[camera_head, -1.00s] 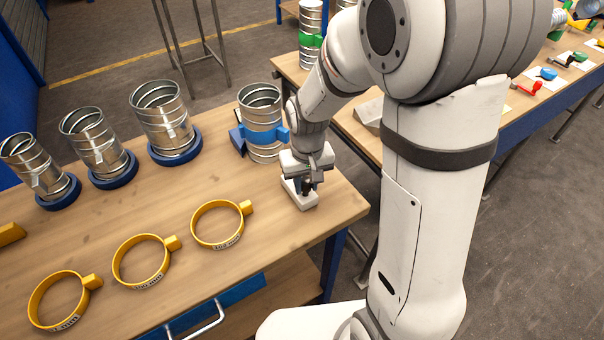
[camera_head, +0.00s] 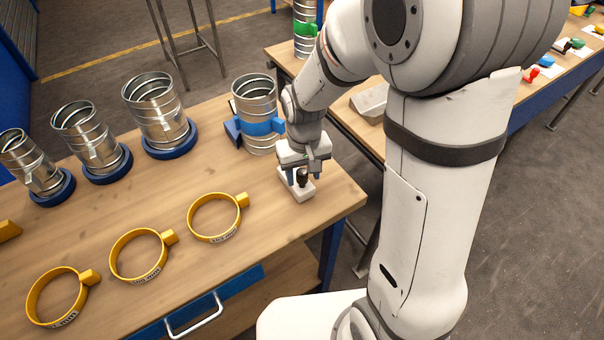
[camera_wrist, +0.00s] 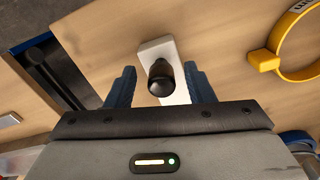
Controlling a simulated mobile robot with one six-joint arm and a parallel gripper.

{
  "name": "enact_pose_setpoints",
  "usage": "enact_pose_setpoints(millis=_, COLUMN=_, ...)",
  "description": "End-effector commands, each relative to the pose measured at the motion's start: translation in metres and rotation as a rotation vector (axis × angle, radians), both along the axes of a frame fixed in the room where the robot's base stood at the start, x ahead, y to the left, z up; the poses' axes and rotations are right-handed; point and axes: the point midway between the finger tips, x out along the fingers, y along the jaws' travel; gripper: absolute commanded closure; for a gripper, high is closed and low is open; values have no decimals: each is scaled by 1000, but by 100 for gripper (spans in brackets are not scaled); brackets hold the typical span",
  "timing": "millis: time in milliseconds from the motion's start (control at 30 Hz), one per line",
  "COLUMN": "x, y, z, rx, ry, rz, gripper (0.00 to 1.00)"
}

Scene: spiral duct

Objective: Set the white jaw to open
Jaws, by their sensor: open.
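A white block (camera_head: 299,193) with an upright black knob (camera_head: 303,177) sits on the wooden bench near its right end. My gripper (camera_head: 303,171) is just above it, pointing down. In the wrist view the white block (camera_wrist: 153,50) and black knob (camera_wrist: 160,80) lie between my two blue fingers (camera_wrist: 160,72), which are spread with a gap on each side of the knob. Nothing is held. A blue clamp (camera_head: 262,126) around a metal duct (camera_head: 256,98) stands behind my gripper. I cannot tell which part is the jaw itself.
Three ducts in blue bases (camera_head: 170,140) stand along the bench's back left. Three yellow ring clamps (camera_head: 190,222) lie in front. A second bench (camera_head: 345,118) on the right holds a grey block (camera_head: 370,104) and several coloured items.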

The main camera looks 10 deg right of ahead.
Motion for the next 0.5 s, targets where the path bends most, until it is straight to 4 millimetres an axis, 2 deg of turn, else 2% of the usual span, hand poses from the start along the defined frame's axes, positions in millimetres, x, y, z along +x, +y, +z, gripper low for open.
enact_pose_setpoints(millis=300, x=0, y=0, z=52, rx=1, ry=-5, rz=0, gripper=52)
enact_pose_setpoints(millis=500, x=-1, y=0, z=70, rx=0, ry=-1, rz=1, gripper=52)
